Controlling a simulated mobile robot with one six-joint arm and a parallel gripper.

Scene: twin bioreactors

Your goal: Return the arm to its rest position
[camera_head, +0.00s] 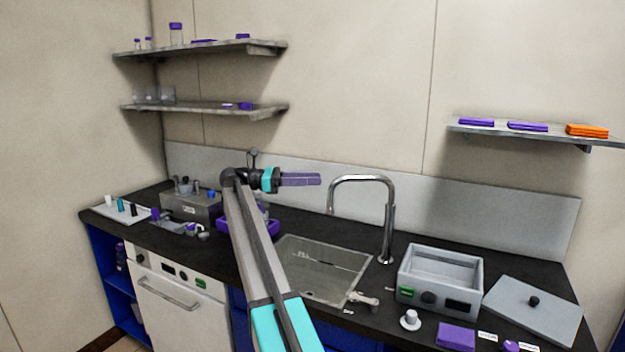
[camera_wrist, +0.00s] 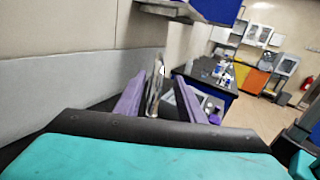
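My gripper (camera_head: 302,179) is held above the counter, left of the tall tap, with its purple fingers pointing right. My arm reaches up to it from the bottom of the head view, passing in front of the counter and the left edge of the sink. In the wrist view my gripper (camera_wrist: 160,82) shows two purple fingers standing apart. I see nothing held between them; the metal tap (camera_wrist: 155,88) shows in the gap.
The tap (camera_head: 388,215) rises behind the sink (camera_head: 325,265). A grey open-topped bath (camera_head: 440,280) and a flat lid (camera_head: 533,308) stand at right. A metal block unit (camera_head: 190,207) and a purple tray (camera_head: 235,228) are at left. Wall shelves (camera_head: 205,108) hang above.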

